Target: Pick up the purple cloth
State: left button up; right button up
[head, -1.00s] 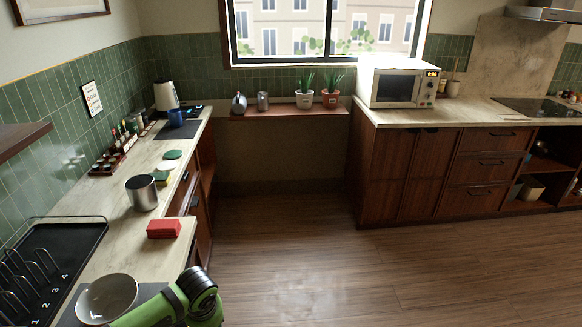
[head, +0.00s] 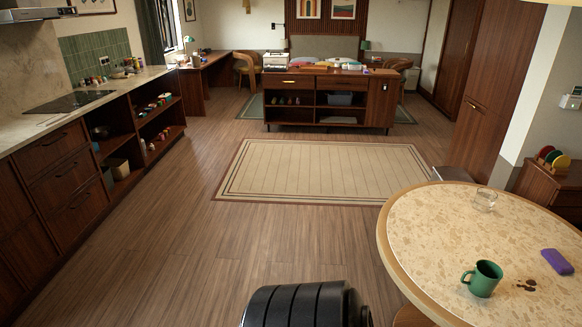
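The purple cloth (head: 557,262) lies folded on the round speckled table (head: 430,221), near the right edge of the head view. A few dark brown spots (head: 527,285) are on the tabletop to its left. A green mug (head: 482,278) stands left of the spots, its handle to the left. Neither of my grippers shows now. Only a black ribbed part of my own arm is at the bottom middle, well left of the cloth.
A clear glass (head: 485,200) stands on the far part of the table. A bordered rug (head: 325,170) lies on open wood floor. Wooden counters (head: 70,185) run along the left, and a low cabinet (head: 328,100) stands at the back.

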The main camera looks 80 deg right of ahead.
aim_at(563, 267)
jog(key=z, duration=1.9)
